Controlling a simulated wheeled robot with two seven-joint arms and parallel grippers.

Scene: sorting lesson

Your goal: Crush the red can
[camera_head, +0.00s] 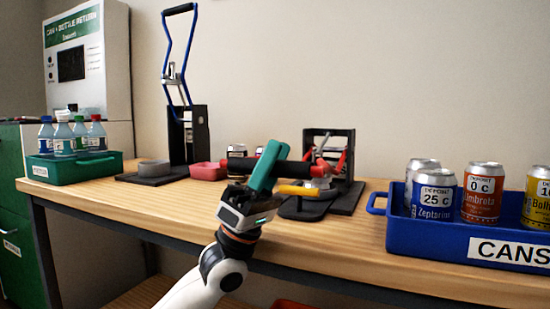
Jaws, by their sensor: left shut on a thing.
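My left gripper (291,170), with a teal finger and a yellow finger, reaches in over the table's front edge. It is shut on a thick black bar (296,168) that lies across its fingers. The bar's right end has red parts close to a dark can crusher (346,141); whether they join is unclear. A small silver and red shape (321,181) shows low in this crusher, partly hidden by the gripper. I cannot tell whether it is the red can. My right gripper is not in view.
A taller crusher (186,137) with a blue handle stands left, near a red dish (208,171). A green crate (64,171) of bottles is far left. A blue CANS crate (425,237) with several cans is at right. A can (237,151) stands behind my gripper.

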